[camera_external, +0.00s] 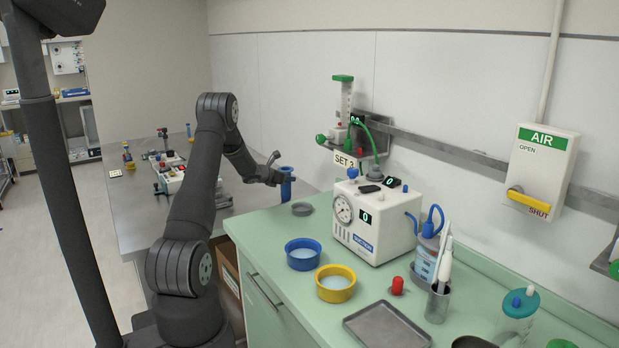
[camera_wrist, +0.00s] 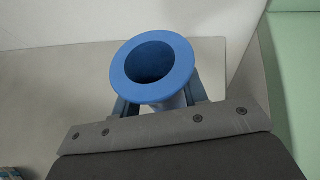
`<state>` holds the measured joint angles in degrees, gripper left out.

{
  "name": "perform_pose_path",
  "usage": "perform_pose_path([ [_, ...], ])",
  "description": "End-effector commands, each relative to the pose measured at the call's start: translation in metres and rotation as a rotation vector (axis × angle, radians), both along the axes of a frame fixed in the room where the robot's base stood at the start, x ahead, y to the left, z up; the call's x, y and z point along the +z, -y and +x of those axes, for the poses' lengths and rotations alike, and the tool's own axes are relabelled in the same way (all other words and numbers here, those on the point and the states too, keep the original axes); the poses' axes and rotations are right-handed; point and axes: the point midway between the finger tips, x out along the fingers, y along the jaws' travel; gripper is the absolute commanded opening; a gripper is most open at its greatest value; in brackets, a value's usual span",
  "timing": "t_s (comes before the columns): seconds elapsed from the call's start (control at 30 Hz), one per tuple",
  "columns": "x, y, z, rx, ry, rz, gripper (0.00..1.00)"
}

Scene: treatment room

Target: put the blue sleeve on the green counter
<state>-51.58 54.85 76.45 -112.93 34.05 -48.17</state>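The blue sleeve (camera_external: 287,184) is a hollow blue tube with a wide flange at its top. It is upright in my gripper (camera_external: 281,178), near the far left end of the green counter (camera_external: 330,234). In the wrist view the sleeve's open top (camera_wrist: 152,69) faces the camera, and a gripper finger (camera_wrist: 197,94) shows on each side of its body. My gripper looks shut on the sleeve. In the wrist view grey surface lies behind the sleeve, and the green counter edge (camera_wrist: 292,70) is at the right. The sleeve's lower end is hidden there.
A metal tray (camera_external: 386,328) and red knob (camera_external: 397,286) are nearer. A grey table (camera_external: 130,205) adjoins left.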

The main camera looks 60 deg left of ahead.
Motion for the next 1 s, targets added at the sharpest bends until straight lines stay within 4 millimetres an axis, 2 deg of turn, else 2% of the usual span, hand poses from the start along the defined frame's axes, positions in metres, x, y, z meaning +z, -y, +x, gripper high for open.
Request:
perform_pose_path([
  [0.07,0.0,0.0,0.0,0.0,0.0,0.0,0.14],
  [0.37,0.004,0.0,0.0,0.0,0.001,0.001,0.14],
  [0.47,0.013,0.0,0.0,0.0,0.002,0.001,0.14],
  [0.63,0.043,0.0,0.0,-0.002,0.004,0.005,0.14],
  [1.0,0.09,0.08,0.017,-0.004,0.003,0.002,0.14],
])
